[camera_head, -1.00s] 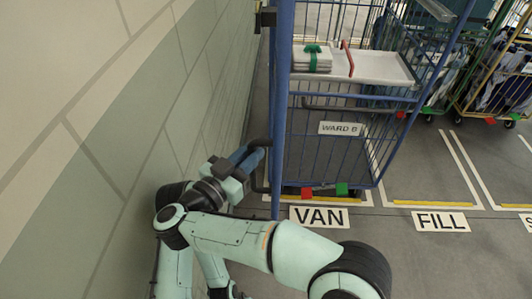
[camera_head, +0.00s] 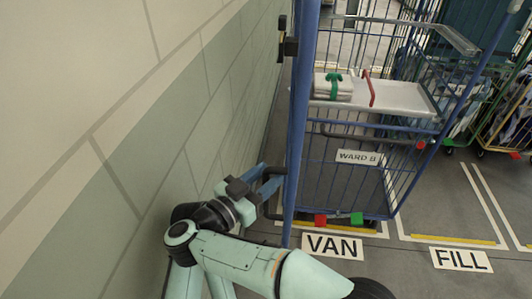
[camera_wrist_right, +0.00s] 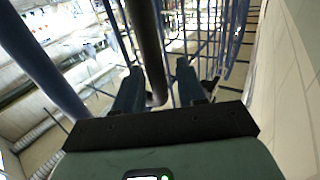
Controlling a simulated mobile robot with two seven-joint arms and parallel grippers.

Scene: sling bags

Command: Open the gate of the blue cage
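The blue cage (camera_head: 395,180) stands right of the middle in the head view, with a white shelf inside and a WARD label on its lower mesh. A tall blue gate frame (camera_head: 299,130) shows nearly edge-on at its left side, with a dark latch (camera_head: 288,46) high up. My right gripper (camera_head: 272,182) is beside the lower part of this frame, at a dark bent handle bar. In the right wrist view the dark bar (camera_wrist_right: 150,45) runs between the two spread fingers (camera_wrist_right: 159,82); firm contact cannot be told. My left gripper is not in view.
A plain wall (camera_head: 130,120) runs close along the left of my right arm. Folded white cloth with a green band (camera_head: 333,88) lies on the shelf. VAN (camera_head: 332,247) and FILL (camera_head: 461,259) floor signs lie in front. Other cages stand behind at right.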

